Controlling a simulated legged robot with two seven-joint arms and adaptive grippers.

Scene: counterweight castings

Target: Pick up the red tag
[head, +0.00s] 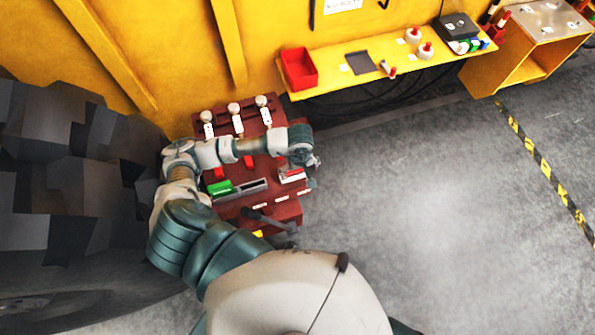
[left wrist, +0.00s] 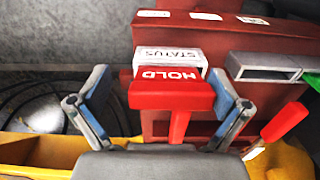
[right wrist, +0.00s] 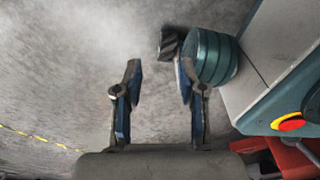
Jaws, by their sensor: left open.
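The red tag (left wrist: 172,92), lettered HOLD, stands in front of a white holder lettered STATUS (left wrist: 168,56) in the left wrist view. In the head view the red tag (head: 292,172) is small at the right side of the dark red cabinet. My left gripper (left wrist: 158,78) is open, with one finger on each side of the tag; I cannot tell if either finger touches it. In the head view the left gripper (head: 313,163) is partly hidden by its own wrist. My right gripper (right wrist: 159,70) is open and empty above the grey floor.
The dark red cabinet (head: 283,213) carries a green tag (head: 220,188), a grey slotted holder (head: 250,187) and several white-topped knobs. A yellow shelf (head: 330,84) with a red bin (head: 299,68) stands behind. The floor at right is clear.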

